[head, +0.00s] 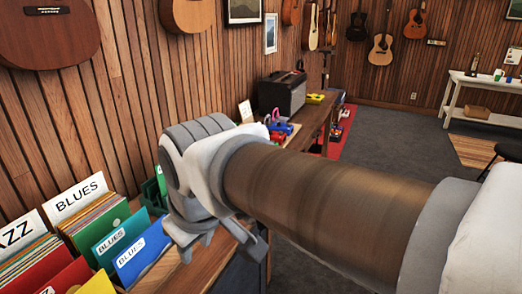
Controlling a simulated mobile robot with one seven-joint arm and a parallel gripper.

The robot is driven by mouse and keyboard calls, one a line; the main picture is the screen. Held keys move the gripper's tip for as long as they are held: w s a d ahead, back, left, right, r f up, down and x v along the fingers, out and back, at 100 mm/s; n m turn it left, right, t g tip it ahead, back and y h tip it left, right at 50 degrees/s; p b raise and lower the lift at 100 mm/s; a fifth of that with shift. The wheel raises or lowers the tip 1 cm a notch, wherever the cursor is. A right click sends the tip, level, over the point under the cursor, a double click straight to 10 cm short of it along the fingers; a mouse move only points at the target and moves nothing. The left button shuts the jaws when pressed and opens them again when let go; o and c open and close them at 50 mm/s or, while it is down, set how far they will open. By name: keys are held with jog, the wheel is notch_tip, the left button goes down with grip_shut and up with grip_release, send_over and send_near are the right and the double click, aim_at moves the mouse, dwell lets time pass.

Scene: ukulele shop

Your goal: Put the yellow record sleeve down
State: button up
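My gripper (222,252) is over the edge of the wooden counter (185,274), right of the blue sleeve. Its fingers are apart, and no sleeve shows between them.
Record sleeves with a BLUES divider (79,199) and a JAZZ divider (20,233) fill the left. A black amplifier (282,94) and colored pedals (279,124) stand farther along the counter. Guitars hang on the walls. Grey floor (387,119) is open beyond my arm.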

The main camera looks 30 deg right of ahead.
jog(key=s+d+m, duration=0.1)
jog(key=s+d+f+m, duration=0.1)
jog(key=s+m, duration=0.1)
jog(key=shift+s+f+m+t, duration=0.1)
jog(key=shift+s+m+t, duration=0.2)
jog(key=shift+t, duration=0.1)
jog(key=shift+r, duration=0.2)
